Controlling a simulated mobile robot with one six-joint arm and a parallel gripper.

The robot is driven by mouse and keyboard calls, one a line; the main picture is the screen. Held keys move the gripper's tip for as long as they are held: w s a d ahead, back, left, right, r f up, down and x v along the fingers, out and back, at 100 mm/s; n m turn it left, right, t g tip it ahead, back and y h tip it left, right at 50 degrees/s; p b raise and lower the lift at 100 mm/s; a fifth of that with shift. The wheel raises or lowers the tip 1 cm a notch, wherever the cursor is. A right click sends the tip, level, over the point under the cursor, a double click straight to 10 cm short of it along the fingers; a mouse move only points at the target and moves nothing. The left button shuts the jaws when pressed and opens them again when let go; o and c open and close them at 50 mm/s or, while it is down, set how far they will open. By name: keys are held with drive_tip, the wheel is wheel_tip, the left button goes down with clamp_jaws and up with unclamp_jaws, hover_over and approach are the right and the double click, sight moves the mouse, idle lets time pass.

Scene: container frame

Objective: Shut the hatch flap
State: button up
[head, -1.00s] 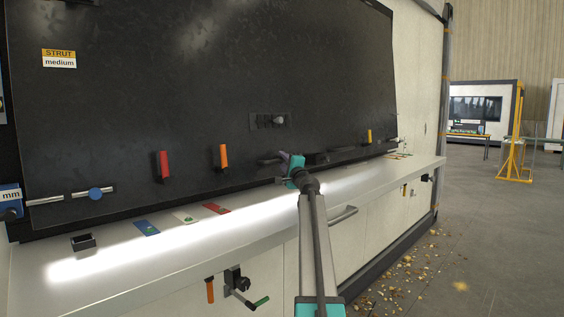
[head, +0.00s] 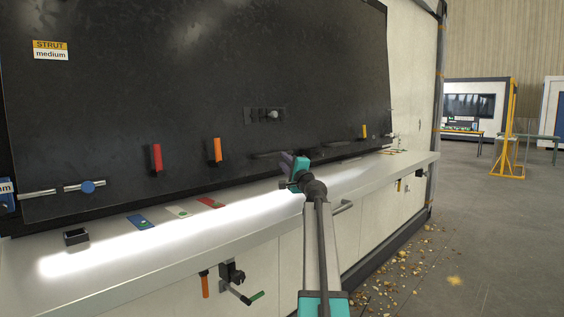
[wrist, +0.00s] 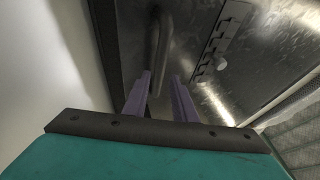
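The hatch flap (head: 200,95) is the large dark panel in the head view. It hangs down with its lower edge close above the white counter; I cannot tell whether a gap is left behind it. A dark bar handle (head: 325,155) runs along its lower part, partly hidden by my gripper (head: 287,160). In the wrist view, my gripper (wrist: 160,85) has its two purple fingers apart with nothing between them. The bar handle (wrist: 160,45) shows just beyond the fingertips, closer to the left finger. I see no contact.
A lit white counter (head: 130,250) runs below the flap, with coloured cards (head: 177,211) and a small black box (head: 76,237) on it. Red (head: 156,158) and orange (head: 215,150) grips stick out of the panel. Scattered debris (head: 410,265) lies on the floor at right.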

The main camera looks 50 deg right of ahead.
drive_tip(key=shift+b+v, duration=0.3)
drive_tip(key=shift+v, duration=2.55)
